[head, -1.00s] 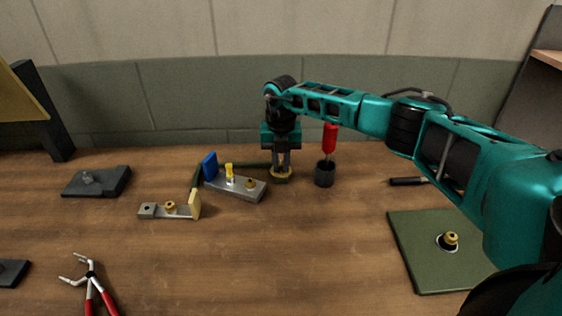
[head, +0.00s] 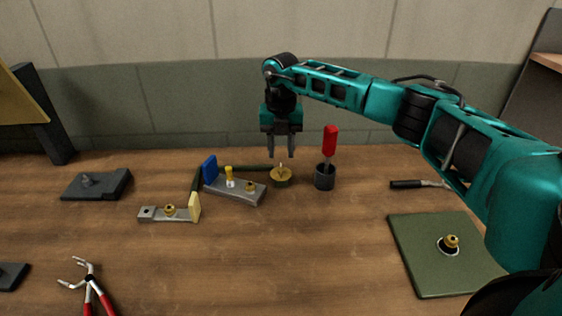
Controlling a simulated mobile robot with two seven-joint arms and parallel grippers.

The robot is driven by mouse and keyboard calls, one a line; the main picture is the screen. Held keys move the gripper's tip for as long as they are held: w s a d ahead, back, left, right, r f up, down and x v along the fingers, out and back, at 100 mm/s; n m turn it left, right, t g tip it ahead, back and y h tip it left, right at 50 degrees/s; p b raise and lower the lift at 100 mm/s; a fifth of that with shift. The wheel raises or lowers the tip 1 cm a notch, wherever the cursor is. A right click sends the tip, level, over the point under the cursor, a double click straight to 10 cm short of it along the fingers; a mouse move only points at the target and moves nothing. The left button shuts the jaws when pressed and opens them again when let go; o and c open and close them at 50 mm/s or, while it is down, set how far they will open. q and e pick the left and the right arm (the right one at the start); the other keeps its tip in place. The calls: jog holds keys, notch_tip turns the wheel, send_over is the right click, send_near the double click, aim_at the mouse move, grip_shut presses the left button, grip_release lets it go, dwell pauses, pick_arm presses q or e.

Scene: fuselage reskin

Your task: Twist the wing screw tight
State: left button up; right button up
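My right gripper (head: 282,155) hangs pointing down above the back middle of the table, its two fingers apart with nothing between them. Just below it, a round brass piece with a small pale upright top (head: 281,176) stands on the wood, clear of the fingertips. It may be the wing screw, but it is too small to be sure. A dark grey block (head: 112,182) at the left carries a small grey wing-shaped part (head: 88,180), also a possible wing screw. My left gripper is not in view.
A dark cup (head: 325,181) holding a red-handled tool (head: 330,140) stands close right of the brass piece. A grey bar with blue and yellow parts (head: 236,190) lies close left. A smaller bar (head: 182,215), pliers (head: 92,285) and a green panel (head: 425,270) lie nearer. The front middle is clear.

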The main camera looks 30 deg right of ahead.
aim_at(281, 169)
notch_tip(281, 169, up, 8)
jog(key=shift+f, duration=0.25)
dwell(0.5)
